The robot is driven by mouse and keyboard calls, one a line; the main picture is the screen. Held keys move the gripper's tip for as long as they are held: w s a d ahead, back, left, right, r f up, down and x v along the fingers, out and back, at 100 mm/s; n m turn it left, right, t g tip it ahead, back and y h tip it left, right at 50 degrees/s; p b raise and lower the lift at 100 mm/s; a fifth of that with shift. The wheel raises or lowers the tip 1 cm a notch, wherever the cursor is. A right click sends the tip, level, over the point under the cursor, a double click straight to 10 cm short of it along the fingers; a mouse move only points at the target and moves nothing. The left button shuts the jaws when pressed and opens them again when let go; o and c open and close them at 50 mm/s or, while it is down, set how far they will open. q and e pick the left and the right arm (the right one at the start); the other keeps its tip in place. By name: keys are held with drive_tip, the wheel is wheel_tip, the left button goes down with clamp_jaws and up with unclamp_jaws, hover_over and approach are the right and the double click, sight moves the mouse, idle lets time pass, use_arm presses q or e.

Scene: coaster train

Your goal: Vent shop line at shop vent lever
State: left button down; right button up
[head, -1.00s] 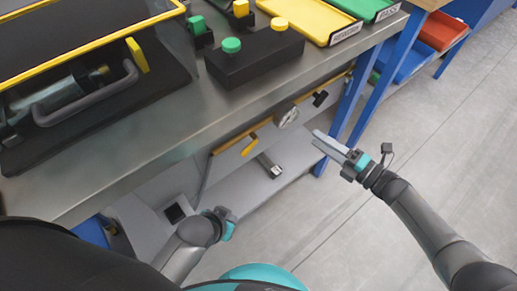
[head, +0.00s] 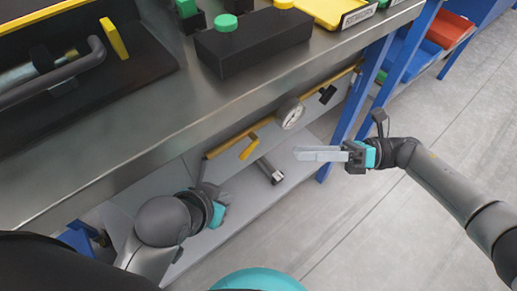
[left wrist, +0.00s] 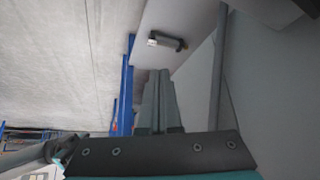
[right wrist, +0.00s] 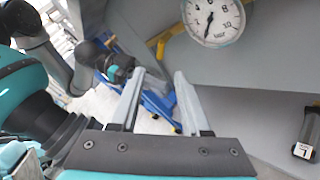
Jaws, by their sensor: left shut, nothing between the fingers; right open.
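Under the bench a yellow pipe (head: 222,147) carries a round pressure gauge (head: 291,113), a yellow lever (head: 249,149) and a black lever (head: 327,94). I cannot read which one is marked as the shop vent. The gauge (right wrist: 213,20) also shows in the right wrist view. My right gripper (head: 301,153) is open and empty, in front of the pipe and below the gauge. My left gripper (left wrist: 159,74) is shut and empty; its fingers are mostly hidden by my wrist in the head view, left of the yellow lever.
A grey cylinder with a pale label (head: 269,171) sticks out below the yellow lever. The steel bench top (head: 200,115) overhangs the pipe and holds a black button box (head: 253,42). A blue bench leg (head: 352,95) stands right of the pipe.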

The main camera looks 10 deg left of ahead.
use_arm(q)
drive_tip(key=shift+w+d+f+t+h+b, duration=0.15)
drive_tip(key=shift+w+d+t+h+b, duration=0.25)
drive_tip(key=shift+w+d+t, duration=0.35)
use_arm(e)
drive_tip(key=x, duration=1)
drive_tip(key=shift+a, duration=0.1)
clamp_jaws()
